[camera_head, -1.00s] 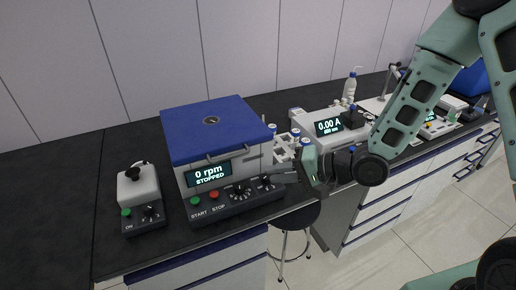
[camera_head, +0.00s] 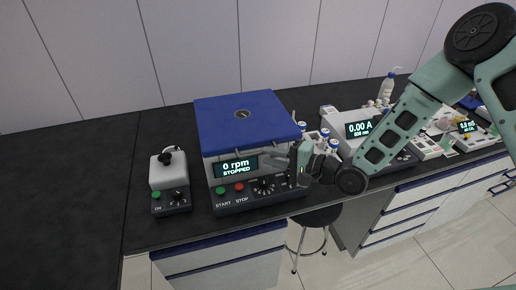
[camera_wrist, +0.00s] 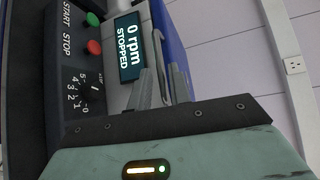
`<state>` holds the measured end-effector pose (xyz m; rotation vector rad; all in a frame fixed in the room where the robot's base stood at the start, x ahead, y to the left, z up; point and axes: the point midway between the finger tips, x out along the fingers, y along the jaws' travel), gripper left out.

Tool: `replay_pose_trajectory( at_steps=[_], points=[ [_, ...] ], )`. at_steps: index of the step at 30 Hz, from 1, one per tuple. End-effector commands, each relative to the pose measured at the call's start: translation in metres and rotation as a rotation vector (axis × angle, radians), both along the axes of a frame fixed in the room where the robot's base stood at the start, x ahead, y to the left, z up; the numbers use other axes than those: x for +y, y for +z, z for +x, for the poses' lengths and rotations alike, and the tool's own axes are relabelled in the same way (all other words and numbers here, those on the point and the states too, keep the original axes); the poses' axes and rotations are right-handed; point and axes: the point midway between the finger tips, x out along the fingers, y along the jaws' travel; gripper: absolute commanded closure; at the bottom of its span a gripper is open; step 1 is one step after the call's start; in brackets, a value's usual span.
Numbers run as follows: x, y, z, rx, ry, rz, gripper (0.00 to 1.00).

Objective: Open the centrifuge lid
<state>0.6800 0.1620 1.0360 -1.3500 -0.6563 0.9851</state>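The centrifuge is a grey box with a closed blue lid (camera_head: 240,115); its display (camera_head: 236,167) reads 0 rpm, STOPPED. My gripper (camera_head: 272,161) is at the right part of the centrifuge's front, just under the lid edge and above the knobs, pointing left. In the wrist view the two grey fingers (camera_wrist: 163,85) stand apart beside the display, near the blue lid (camera_wrist: 170,35). A pale bar (camera_wrist: 156,50) on the front face runs toward the gap between them. I cannot tell whether the fingers touch it.
A small white mixer (camera_head: 169,172) stands left of the centrifuge. Tubes in a rack (camera_head: 322,137) and a spectrophotometer (camera_head: 350,128) stand to the right. A stool (camera_head: 318,217) is under the bench's front edge. The black bench top at far left is clear.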

Motion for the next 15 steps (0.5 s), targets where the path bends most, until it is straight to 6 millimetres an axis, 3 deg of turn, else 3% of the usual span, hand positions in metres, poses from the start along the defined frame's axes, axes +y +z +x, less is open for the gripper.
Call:
replay_pose_trajectory(
  at_steps=[6, 15],
  points=[
    [0.030, -0.003, 0.016, -0.001, 0.001, 0.000, 0.80],
    [0.041, -0.007, 0.023, 0.000, -0.001, 0.000, 0.80]
  ],
)
